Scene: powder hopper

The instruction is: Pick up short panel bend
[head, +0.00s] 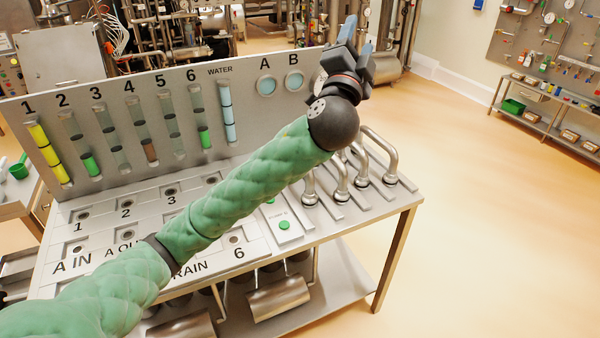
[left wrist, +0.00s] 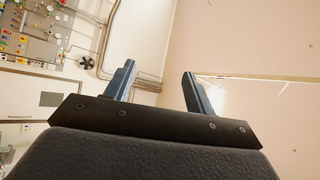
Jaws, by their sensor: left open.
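Several shiny metal panel bends stand in a row at the right end of the steel bench in the head view, partly hidden behind my left forearm. The front-left bend (head: 310,190) and the one beside it (head: 342,182) show mostly their near legs. The rightmost bend (head: 388,160) arches farther out. I cannot tell for sure which is the short one. My left gripper (head: 359,38) is open and empty, raised well above and behind the bends, its blue fingers pointing up. My right gripper is out of view.
The steel bench (head: 408,203) has numbered ports on its left part and an upright panel with sight tubes (head: 228,110) at the back. Green buttons (head: 284,225) sit left of the bends. Open floor (head: 490,220) lies to the right.

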